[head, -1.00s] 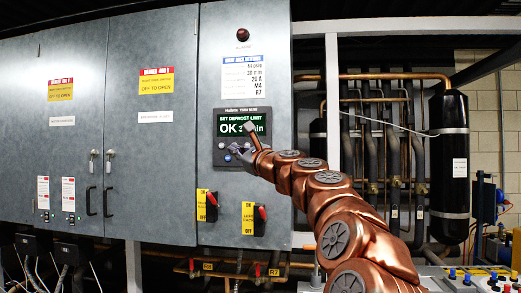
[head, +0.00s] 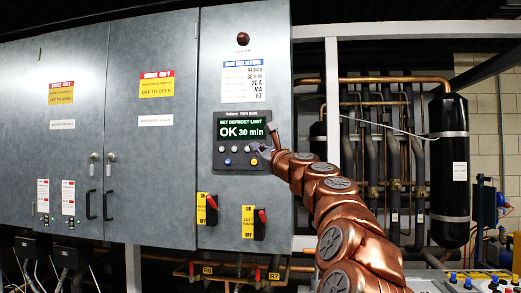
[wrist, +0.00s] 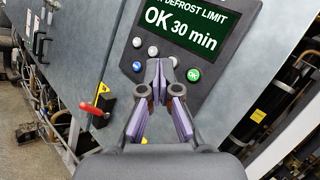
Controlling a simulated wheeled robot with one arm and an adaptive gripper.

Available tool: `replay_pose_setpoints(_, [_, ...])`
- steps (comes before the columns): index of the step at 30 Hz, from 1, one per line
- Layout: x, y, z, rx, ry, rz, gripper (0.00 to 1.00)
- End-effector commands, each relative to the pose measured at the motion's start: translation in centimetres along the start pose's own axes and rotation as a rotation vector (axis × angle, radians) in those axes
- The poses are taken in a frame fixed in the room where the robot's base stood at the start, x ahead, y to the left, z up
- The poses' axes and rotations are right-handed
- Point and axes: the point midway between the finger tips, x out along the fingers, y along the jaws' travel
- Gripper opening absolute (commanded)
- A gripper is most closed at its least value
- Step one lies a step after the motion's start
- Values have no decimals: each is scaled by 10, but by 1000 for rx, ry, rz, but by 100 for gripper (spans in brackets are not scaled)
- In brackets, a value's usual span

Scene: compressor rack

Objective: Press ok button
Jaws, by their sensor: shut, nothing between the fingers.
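The control panel (head: 242,139) is a dark plate on the grey cabinet. Its lit display (head: 242,127) reads "SET DEFROST LIMIT" and "OK 30 min". In the wrist view the green OK button (wrist: 193,74) sits at the panel's lower right, uncovered, just right of my fingertips. A blue button (wrist: 137,66) is at the lower left, with several white buttons (wrist: 153,50) above. My gripper (wrist: 160,68) is shut and empty, its tips in front of the panel between the blue and green buttons. In the head view my gripper (head: 260,149) is at the panel's lower right edge.
Below the panel, rotary switches with red handles (head: 262,216) stick out from the cabinet. A red lamp (head: 242,38) and a label sheet (head: 243,77) are above. Copper pipes and a black cylinder (head: 449,170) stand to the right.

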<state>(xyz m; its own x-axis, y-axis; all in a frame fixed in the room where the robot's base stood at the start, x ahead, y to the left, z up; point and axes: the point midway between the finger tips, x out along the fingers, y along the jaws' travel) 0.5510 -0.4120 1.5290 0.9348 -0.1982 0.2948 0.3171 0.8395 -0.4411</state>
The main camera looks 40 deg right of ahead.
Motion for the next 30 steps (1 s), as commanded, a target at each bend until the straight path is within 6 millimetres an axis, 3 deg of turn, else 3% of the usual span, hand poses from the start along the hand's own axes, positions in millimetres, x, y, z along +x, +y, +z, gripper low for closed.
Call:
replay_pose_setpoints(18, [41,-30,-27,2,1,1,0])
replay_pose_setpoints(30, [47,-35,-34,-1,0,-2,0])
